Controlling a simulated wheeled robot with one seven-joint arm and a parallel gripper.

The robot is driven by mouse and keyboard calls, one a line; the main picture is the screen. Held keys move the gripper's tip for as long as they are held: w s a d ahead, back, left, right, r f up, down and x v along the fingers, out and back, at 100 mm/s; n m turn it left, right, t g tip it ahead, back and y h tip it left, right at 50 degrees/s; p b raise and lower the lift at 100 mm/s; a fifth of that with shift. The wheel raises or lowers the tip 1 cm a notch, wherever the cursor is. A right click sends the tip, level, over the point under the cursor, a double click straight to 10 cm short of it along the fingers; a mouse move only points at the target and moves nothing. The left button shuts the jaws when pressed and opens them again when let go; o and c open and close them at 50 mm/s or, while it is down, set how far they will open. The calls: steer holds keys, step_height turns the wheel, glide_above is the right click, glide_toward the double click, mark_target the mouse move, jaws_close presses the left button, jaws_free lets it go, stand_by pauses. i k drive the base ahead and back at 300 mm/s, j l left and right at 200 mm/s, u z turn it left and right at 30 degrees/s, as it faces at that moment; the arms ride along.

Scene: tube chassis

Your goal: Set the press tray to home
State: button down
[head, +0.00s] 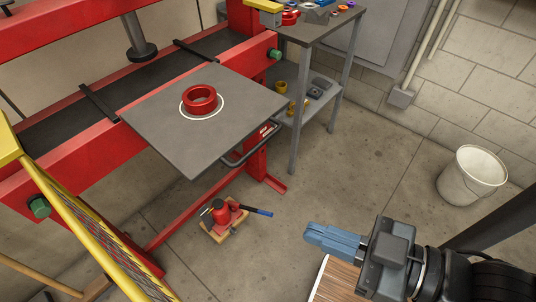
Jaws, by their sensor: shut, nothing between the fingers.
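The press tray (165,122) is a flat grey plate that juts out from the red press frame at the left. A red ring (202,99) sits on it inside a white circle. A dark bar handle (249,146) shows under the tray's front right edge. The press ram (139,49) hangs above the dark bed behind the tray. My gripper (309,235) is at the lower right, pointing left. Its blue fingers are shut and empty, well apart from the tray and handle.
A grey side table (310,32) with small parts stands right of the press. A bottle jack (225,216) with a blue-tipped lever stands on the floor below the tray. A yellow frame (75,220) fills the lower left. A white bucket (470,176) stands at right.

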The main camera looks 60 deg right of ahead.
mark_target(193, 145)
steer(key=j+z, duration=1.05)
steer(key=j, duration=0.1)
